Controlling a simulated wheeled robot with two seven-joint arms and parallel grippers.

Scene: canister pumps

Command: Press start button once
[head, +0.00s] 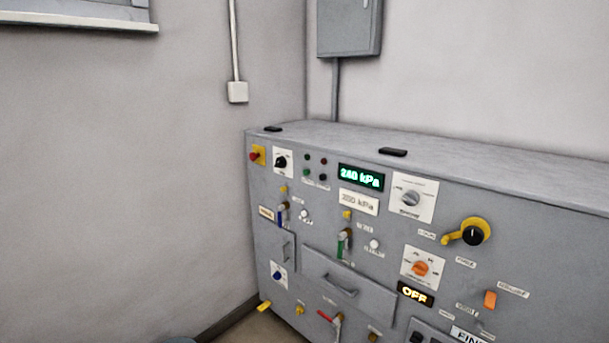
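No button can be read as the start button, since the small labels are too blurred. On the upper left of the grey control cabinet (270,215) is a white plate with a small cluster: a green round element (306,172) at lower left, a dark one (322,177) beside it, and a green and a red dot above. A red button on a yellow plate (256,155) is at the far left. A lit green display (361,177) reads 240 kPa. A lower display (414,294) reads OFF. Neither gripper is in view.
The cabinet front carries several knobs, including a black one with a yellow pointer (472,233) and an orange one (420,268), plus levers and a drawer (347,287). Two small black items lie on top. Walls stand behind and left; a grey wall box (347,25) hangs above.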

